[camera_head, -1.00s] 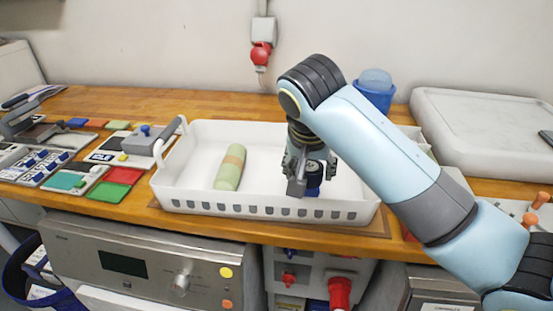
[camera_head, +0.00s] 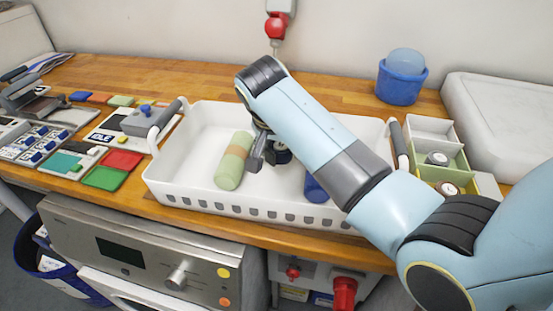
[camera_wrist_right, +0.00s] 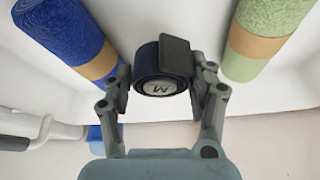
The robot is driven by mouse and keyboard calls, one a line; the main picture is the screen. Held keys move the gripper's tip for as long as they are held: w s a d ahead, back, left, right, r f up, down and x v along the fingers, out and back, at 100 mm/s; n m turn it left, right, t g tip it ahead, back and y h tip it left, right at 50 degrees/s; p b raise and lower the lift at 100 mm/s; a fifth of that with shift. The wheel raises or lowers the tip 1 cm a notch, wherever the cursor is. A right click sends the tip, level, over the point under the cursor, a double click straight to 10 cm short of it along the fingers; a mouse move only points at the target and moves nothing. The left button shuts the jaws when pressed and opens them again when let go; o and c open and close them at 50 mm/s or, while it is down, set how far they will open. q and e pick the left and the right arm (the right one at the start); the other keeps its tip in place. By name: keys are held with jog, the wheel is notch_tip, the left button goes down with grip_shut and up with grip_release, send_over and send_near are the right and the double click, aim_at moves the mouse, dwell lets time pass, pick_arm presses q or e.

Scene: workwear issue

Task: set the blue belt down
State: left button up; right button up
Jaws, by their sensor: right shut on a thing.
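The blue belt (camera_wrist_right: 160,68) is a dark navy coil with a round pale end marked "M". In the wrist view it sits between the fingers of my right gripper (camera_wrist_right: 162,82), which is shut on it. In the head view the right gripper (camera_head: 263,153) reaches into the white basket (camera_head: 163,183), just right of the green roll (camera_head: 233,162). The belt (camera_head: 280,152) shows there only partly, behind the fingers. I cannot tell whether it touches the basket floor. My left gripper is not in view.
A blue roll (camera_head: 314,188) lies in the basket, partly hidden by my right arm. A divided tray (camera_head: 431,130) with small coils stands right of the basket. A blue bucket (camera_head: 401,85) is behind. Colour cards and tools lie left. Bare basket floor shows left of the green roll.

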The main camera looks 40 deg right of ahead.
aim_at(276, 171)
jog(key=shift+w+a+f, duration=0.3)
jog(key=shift+w+f, duration=0.15)
jog(key=shift+f, duration=0.05)
notch_tip(276, 171, down, 3)
jog(key=shift+f, duration=0.15)
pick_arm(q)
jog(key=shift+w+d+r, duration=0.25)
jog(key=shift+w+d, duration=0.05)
pick_arm(e)
jog(key=shift+f, duration=0.15)
jog(key=shift+f, duration=0.1)
jog(key=shift+f, duration=0.1)
jog(key=o, duration=1.1)
jog(key=shift+s, duration=0.15)
jog(key=shift+o, duration=0.7)
jog(key=shift+f, duration=0.1)
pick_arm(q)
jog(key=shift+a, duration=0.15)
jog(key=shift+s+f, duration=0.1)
